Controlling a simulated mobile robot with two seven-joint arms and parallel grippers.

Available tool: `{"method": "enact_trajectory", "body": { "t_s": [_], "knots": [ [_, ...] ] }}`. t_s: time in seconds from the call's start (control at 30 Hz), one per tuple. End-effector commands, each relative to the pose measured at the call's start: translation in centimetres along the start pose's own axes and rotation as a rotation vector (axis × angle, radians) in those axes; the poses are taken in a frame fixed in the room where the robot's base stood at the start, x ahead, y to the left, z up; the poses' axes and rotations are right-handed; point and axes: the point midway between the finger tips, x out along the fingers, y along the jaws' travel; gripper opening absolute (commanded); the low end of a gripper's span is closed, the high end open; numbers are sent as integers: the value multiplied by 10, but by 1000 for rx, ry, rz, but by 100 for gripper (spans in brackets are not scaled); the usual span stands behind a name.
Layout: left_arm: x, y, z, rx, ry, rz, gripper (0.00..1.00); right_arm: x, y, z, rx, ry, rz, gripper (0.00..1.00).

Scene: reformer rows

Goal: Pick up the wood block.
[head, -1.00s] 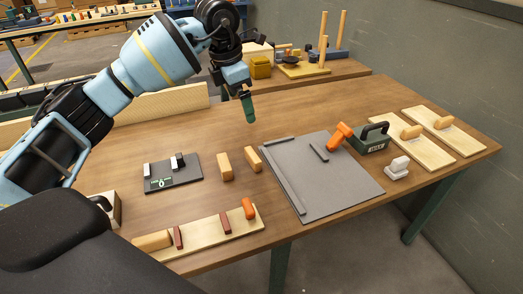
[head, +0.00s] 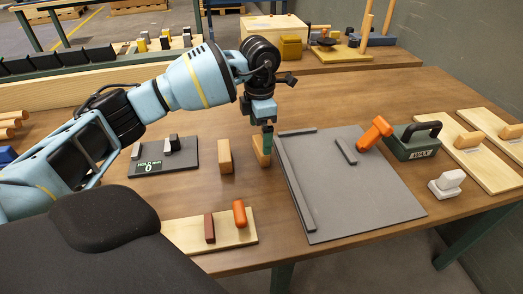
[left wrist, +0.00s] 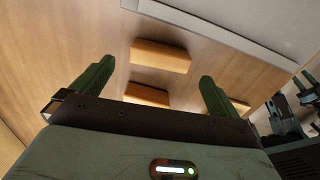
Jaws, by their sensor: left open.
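Two wood blocks lie side by side on the brown table in the head view. The left wood block (head: 224,157) is in plain sight. The right wood block (head: 259,157) is partly hidden behind my left gripper (head: 267,140), which points down at it. In the left wrist view my left gripper (left wrist: 157,76) is open, with green fingers wide apart and nothing held. One wood block (left wrist: 161,56) lies beyond and between the fingertips. The other wood block (left wrist: 147,95) is partly hidden by the gripper body. My right gripper does not show.
A grey mat (head: 355,195) with a raised bar lies right of the blocks. A small dark tray (head: 180,165) is at left. A pale board (head: 190,237) with an orange handle (head: 239,213) is in front. A green WAX box (head: 414,142) stands at right.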

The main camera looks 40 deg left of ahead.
Motion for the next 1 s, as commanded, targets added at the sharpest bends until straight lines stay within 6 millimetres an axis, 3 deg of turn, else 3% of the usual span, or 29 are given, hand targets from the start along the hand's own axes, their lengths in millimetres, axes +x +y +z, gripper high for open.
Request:
{"method": "enact_trajectory", "body": {
  "t_s": [0.23,0.6,0.87,1.0],
  "knots": [
    [10,0,0,0,1,0,100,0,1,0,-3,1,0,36],
    [54,-1,1,-1,1,1,100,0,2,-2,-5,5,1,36],
    [57,-1,2,-1,-1,1,100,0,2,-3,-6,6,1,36],
    [57,-1,2,0,-1,1,84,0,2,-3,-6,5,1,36]
  ]
}}
